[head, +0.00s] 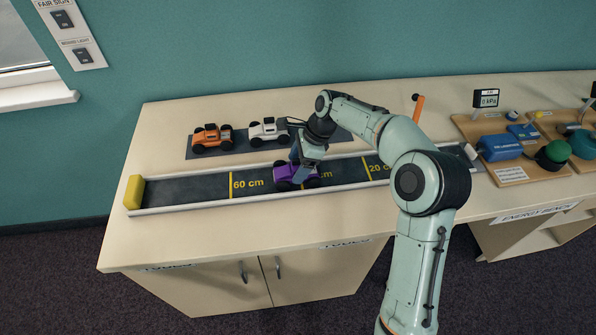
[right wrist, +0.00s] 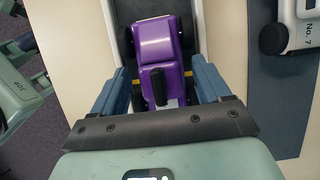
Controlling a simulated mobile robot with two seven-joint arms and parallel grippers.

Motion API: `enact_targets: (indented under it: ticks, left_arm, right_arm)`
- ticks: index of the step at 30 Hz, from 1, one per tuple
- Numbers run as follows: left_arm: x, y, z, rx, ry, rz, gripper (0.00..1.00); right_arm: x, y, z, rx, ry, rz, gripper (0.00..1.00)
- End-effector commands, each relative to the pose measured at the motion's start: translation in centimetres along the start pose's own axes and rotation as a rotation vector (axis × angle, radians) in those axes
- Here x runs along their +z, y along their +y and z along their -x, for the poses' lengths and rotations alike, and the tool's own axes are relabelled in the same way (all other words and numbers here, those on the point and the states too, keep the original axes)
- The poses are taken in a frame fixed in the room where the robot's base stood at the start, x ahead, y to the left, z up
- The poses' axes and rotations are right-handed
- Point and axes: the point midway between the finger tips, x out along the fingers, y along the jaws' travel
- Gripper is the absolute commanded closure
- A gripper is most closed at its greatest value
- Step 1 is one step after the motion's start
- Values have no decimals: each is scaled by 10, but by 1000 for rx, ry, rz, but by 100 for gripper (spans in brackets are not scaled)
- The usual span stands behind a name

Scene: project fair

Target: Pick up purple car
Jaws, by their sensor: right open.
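The purple car (head: 291,176) stands on the dark marked track (head: 200,187), at about the middle of its length. It also shows in the right wrist view (right wrist: 157,48), between the two blue fingers. My right gripper (head: 306,176) is at the car from above, with its fingers on either side of it. In the right wrist view the right gripper (right wrist: 165,85) is open, and I cannot tell whether a finger touches the car. The gripper hides part of the car in the head view. My left gripper is not in view.
An orange car (head: 211,137) and a white car (head: 268,131) stand on a dark mat (head: 233,145) behind the track. A yellow block (head: 134,191) closes the track's left end. Boards with apparatus (head: 500,147) fill the right side. The bench front (head: 170,242) is clear.

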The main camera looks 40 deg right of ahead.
Motion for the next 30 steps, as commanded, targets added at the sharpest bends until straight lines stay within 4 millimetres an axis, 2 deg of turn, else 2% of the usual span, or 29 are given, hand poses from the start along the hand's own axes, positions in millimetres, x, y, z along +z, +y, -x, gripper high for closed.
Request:
enact_targets:
  ticks: [5,6,11,23,26,30]
  left_arm:
    - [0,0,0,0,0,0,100]
    - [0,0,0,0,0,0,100]
    - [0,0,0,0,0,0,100]
    - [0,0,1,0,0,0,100]
    - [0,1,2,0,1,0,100]
    - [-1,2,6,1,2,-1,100]
  right_arm:
    - [0,0,0,-1,0,0,23]
    - [0,0,0,-1,0,0,30]
    - [0,0,0,-1,1,0,82]
    - [1,-1,3,-2,0,0,82]
    - [4,-1,10,-4,0,0,82]
    - [12,-1,29,-6,0,3,82]
